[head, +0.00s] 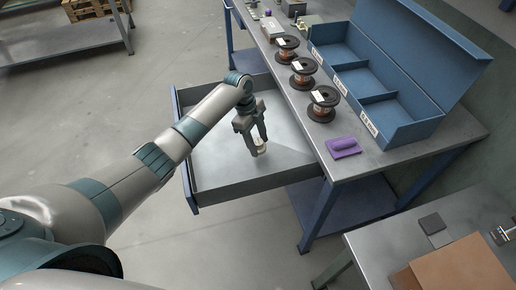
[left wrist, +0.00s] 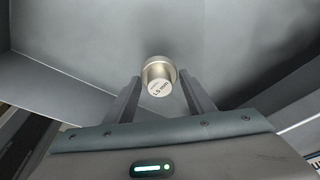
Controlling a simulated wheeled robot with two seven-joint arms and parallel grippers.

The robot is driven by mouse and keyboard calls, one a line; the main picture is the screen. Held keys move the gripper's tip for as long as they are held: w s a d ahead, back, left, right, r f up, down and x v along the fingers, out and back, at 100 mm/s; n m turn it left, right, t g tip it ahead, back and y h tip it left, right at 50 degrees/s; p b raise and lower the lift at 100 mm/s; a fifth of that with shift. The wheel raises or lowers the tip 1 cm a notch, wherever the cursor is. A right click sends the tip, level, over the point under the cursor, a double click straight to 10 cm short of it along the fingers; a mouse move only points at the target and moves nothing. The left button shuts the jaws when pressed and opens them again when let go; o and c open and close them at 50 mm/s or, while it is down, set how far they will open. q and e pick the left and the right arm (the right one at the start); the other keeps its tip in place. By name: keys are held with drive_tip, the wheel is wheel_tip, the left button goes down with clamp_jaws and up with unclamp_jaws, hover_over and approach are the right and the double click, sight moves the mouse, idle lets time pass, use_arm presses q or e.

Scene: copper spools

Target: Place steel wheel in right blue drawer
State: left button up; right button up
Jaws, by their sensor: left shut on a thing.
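The steel wheel (left wrist: 158,80) is a small, pale metal cylinder with a wider rim and printed lettering on its face. My left gripper (head: 256,143) is shut on it, with one finger on either side in the left wrist view. The wheel also shows in the head view (head: 261,149), at the fingertips. The drawer (head: 250,185) is pulled out from the workbench, with a blue front edge at the left and a bare grey floor. The gripper and wheel are over the inside of this drawer; their exact height above its floor is hard to tell. My right gripper is out of view.
On the workbench (head: 385,158) stand several copper spools (head: 323,103) in a row, a purple object (head: 343,147) and a blue compartment bin (head: 400,117). A cardboard box (head: 455,268) is on a table at the lower right. The drawer's visible floor is clear.

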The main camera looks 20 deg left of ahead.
sight(258, 148)
use_arm(q)
drive_tip(key=shift+f+p, duration=0.35)
drive_tip(key=shift+f, duration=1.75)
drive_tip(key=shift+f, duration=0.1)
drive_tip(key=o, duration=1.2)
drive_tip(key=shift+c, duration=0.2)
